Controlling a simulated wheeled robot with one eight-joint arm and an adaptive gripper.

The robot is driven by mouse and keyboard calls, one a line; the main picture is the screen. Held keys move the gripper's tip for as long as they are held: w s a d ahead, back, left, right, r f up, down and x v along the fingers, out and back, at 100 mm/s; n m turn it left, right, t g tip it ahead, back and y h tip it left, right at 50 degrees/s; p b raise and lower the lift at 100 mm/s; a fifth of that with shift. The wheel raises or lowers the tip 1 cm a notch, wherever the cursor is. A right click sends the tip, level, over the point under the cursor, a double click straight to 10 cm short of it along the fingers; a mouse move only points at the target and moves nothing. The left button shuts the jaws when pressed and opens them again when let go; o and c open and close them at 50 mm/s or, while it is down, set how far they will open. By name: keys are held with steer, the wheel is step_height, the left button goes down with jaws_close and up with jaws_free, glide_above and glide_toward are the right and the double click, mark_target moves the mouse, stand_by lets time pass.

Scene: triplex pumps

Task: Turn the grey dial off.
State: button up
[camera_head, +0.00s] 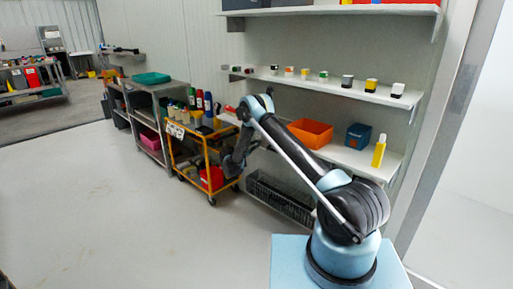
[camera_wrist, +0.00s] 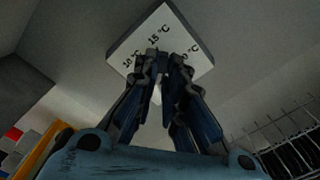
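A white square panel (camera_wrist: 120,50) with 10, 15 and 20 °C marks is at the top of the wrist view, turned at an angle. My gripper (camera_wrist: 165,60) reaches over the panel's lower middle, with its two dark fingers close together and a narrow gap between the tips. The grey dial cannot be made out; the fingers cover the panel's middle. I cannot tell whether the fingertips touch anything. In the head view my gripper (camera_head: 233,165) hangs low beside the orange cart, and I cannot make out the panel there.
The orange cart (camera_head: 205,142) with bottles stands just left of my gripper. A dark wire basket (camera_head: 280,197) is at right under the wall shelves, which hold an orange bin (camera_head: 311,133) and a yellow bottle (camera_head: 379,151). The floor (camera_head: 90,205) at left is clear.

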steer(key=o, duration=0.4)
steer(key=shift+f, duration=0.2)
steer(key=shift+r, duration=0.1)
steer(key=v, duration=1.2)
steer(key=shift+a, duration=0.1)
steer(key=shift+s, duration=0.1)
